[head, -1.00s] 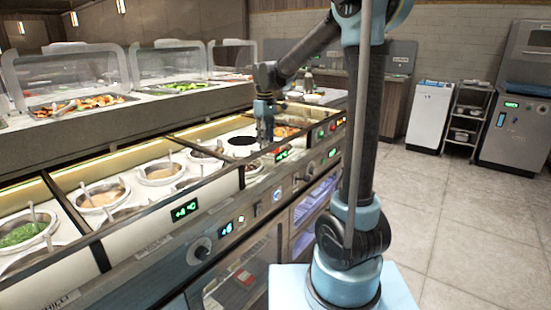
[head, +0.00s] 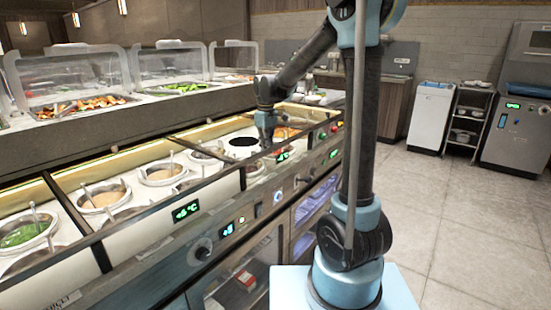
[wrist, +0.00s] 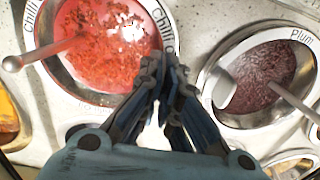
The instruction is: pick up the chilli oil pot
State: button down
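The chilli oil pot (wrist: 112,50) is a round steel pot of red oil with dark flakes, at upper left in the wrist view. Its rim lettering is partly hidden; "Chilli" is readable. A ladle (wrist: 45,52) rests in it, its ball-ended handle reaching left. My gripper (wrist: 165,66) points down with its fingertips close together at the pot's right rim. Whether the rim sits between the fingertips is unclear. In the head view my gripper (head: 266,138) is low over the far part of the sauce counter, and I cannot make out the pot there.
The plum pot (wrist: 265,72), with a ladle, stands just right of the fingers. A yellow sauce pot (wrist: 6,118) is at the left edge. In the head view, several sauce pots line the counter, and a dark round opening (head: 243,141) lies left of my gripper.

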notch_tip(320, 180, up, 18)
dwell(0.8)
jog(key=shift+r, duration=0.15)
dwell(0.4)
jog(key=shift+a+r, duration=0.1)
jog(key=shift+r, duration=0.8)
jog(key=shift+s, duration=0.15)
